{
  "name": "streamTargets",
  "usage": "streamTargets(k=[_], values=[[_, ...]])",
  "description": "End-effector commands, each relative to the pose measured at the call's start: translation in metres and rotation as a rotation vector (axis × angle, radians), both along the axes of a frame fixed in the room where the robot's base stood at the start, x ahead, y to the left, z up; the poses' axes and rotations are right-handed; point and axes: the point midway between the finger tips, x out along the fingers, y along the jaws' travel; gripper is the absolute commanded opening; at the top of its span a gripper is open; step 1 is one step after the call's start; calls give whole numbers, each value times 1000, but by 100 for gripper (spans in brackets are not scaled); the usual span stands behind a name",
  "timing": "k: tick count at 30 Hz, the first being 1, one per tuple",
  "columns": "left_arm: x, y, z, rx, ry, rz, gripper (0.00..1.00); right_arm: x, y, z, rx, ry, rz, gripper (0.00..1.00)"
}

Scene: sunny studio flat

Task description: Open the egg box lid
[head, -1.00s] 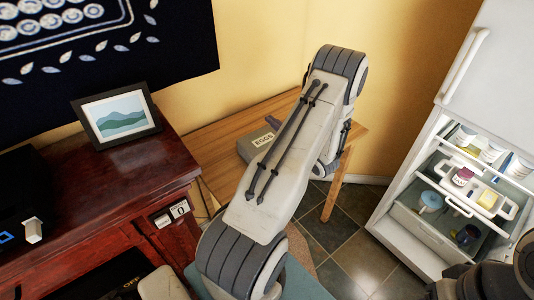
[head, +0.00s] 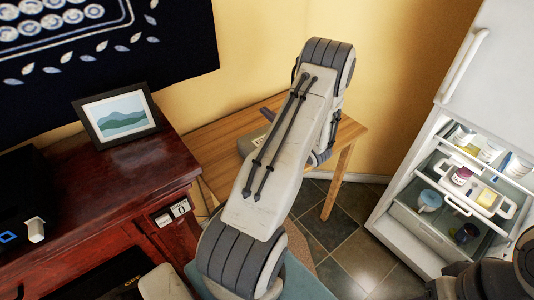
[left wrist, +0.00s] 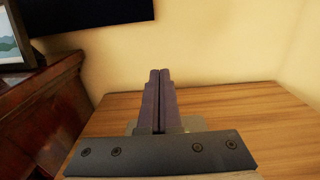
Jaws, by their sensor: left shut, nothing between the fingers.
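The grey egg box (head: 250,141) sits on the small wooden table, mostly hidden behind my left arm in the head view. Part of its pale label shows. Its lid looks closed from what shows. My left gripper (head: 267,115) is mostly hidden behind its own arm; a dark fingertip pokes out just above the box. In the left wrist view my left gripper (left wrist: 160,75) is shut and empty, its fingers together and pointing towards the yellow wall. A grey strip of what looks like the egg box (left wrist: 193,123) shows below them; contact cannot be told.
The wooden table (head: 215,135) is bare around the box and stands against the yellow wall. A dark red cabinet (head: 100,200) with a framed picture (head: 118,118) is on the left. An open fridge (head: 400,205) with pulled-out drawers is on the right.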

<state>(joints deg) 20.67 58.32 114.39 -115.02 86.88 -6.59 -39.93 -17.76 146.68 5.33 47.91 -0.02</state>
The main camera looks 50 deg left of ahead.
Motion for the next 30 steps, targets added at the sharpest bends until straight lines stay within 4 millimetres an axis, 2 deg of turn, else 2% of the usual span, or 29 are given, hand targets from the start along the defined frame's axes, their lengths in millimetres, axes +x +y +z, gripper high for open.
streamTargets(k=[21,30], values=[[3,43,7,1,-1,2,0,0,0,-5,0,0,0,50],[3,48,9,1,0,1,0,0,0,-5,0,0,0,50]])
